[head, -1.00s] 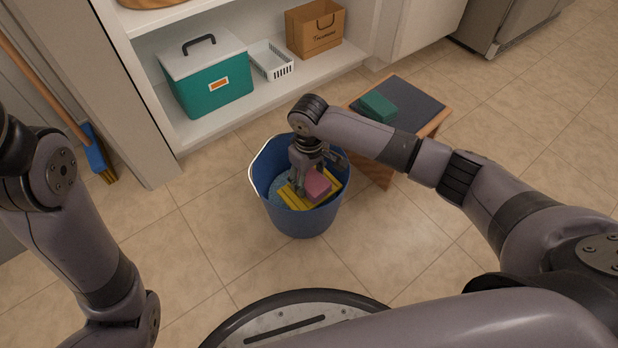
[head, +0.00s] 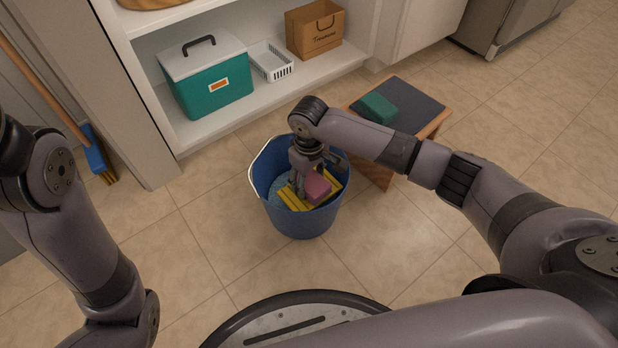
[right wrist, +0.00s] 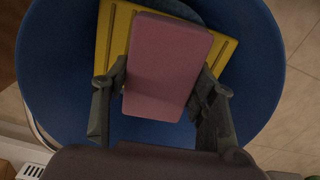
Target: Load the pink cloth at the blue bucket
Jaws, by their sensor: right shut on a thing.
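The blue bucket (head: 299,221) stands on the tiled floor in the middle of the head view. My right gripper (head: 308,186) reaches down into its opening and is shut on the pink cloth (head: 317,187), a folded block. In the right wrist view the pink cloth (right wrist: 168,62) lies between the two fingers (right wrist: 160,92), over a yellow ribbed piece (right wrist: 228,50) inside the blue bucket (right wrist: 52,75). Whether the cloth touches the yellow piece is unclear. My left arm shows at the left of the head view, but its gripper does not.
A small stool (head: 423,104) with a dark top and a green block (head: 377,107) stands right of the bucket. A broom (head: 92,150) leans at left.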

